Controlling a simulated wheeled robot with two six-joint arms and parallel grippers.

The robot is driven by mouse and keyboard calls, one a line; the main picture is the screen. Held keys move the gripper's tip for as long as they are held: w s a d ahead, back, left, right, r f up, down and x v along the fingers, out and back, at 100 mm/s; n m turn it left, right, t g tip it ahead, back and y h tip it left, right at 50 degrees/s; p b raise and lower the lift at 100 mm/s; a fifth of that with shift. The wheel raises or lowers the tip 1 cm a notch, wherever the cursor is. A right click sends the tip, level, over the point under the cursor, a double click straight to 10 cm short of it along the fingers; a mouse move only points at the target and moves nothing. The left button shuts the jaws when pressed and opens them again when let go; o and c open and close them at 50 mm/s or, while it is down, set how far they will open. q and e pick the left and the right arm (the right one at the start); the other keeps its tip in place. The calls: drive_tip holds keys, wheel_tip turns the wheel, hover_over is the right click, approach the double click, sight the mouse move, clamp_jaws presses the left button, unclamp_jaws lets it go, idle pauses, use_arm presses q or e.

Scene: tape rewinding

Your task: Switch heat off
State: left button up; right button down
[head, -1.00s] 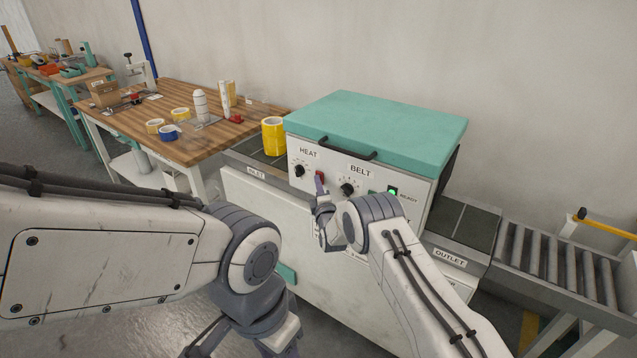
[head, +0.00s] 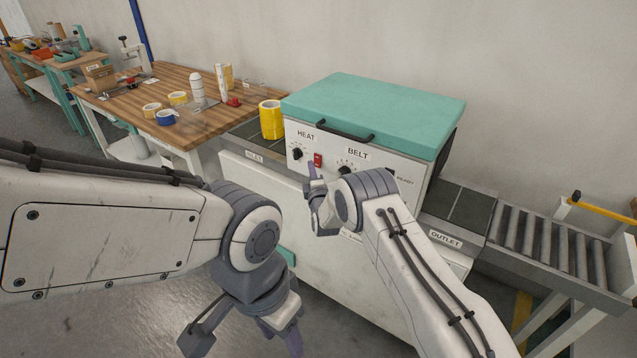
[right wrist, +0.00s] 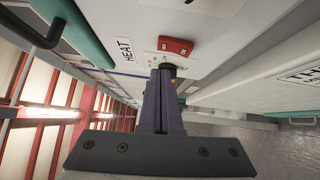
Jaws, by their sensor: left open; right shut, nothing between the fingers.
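The white heating machine (head: 245,185) has a HEAT label (head: 306,135), a black heat knob (head: 297,154) and a red rocker switch (head: 318,160) on its front panel. In the right wrist view the red switch (right wrist: 176,46) is just beyond my fingertips. My right gripper (head: 312,172) is shut and empty, its tips just below the switch in the head view; I cannot tell whether they touch the panel. In the right wrist view its fingers (right wrist: 162,76) partly cover a dark knob. My left gripper (head: 240,338) is open, low in front of the machine, over the floor.
The BELT knob (head: 345,170) is partly hidden by my right wrist. A yellow tape roll (head: 271,120) stands on the inlet side. A wooden table (head: 190,82) with tape rolls is at left. A roller conveyor (head: 565,250) is at right.

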drive_tip(key=s+d+b, duration=0.1)
drive_tip(key=s, duration=0.9)
drive_tip(key=shift+s+r, duration=0.15)
drive_tip(key=shift+r, duration=0.3)
drive_tip(key=shift+r, duration=0.1)
drive_tip(key=s+a+r+m+g+y, duration=0.1)
drive_tip(key=s+a+r+m+g, duration=0.25)
drive_tip(key=s, duration=0.35)
drive_tip(key=s+a+r+m+g, duration=0.3)
drive_tip(key=s+a+r+g, duration=0.1)
drive_tip(key=s+g, duration=0.15)
drive_tip(key=s+d+r+m+g+h, duration=0.1)
drive_tip(key=s+d+m+g, duration=0.1)
drive_tip(key=s, duration=0.9)
drive_tip(key=s+d+r+m+g+h, duration=0.1)
drive_tip(key=s+d+g, duration=0.3)
drive_tip(key=s, duration=0.7)
drive_tip(key=s+d+r+m+g+h+p, duration=0.1)
drive_tip(key=s+d, duration=0.4)
drive_tip(key=s, duration=0.6)
drive_tip(key=shift+s+d+r+m+g, duration=0.4)
drive_tip(key=shift+r+m+g, duration=0.3)
drive_tip(key=shift+m+g, duration=0.55)
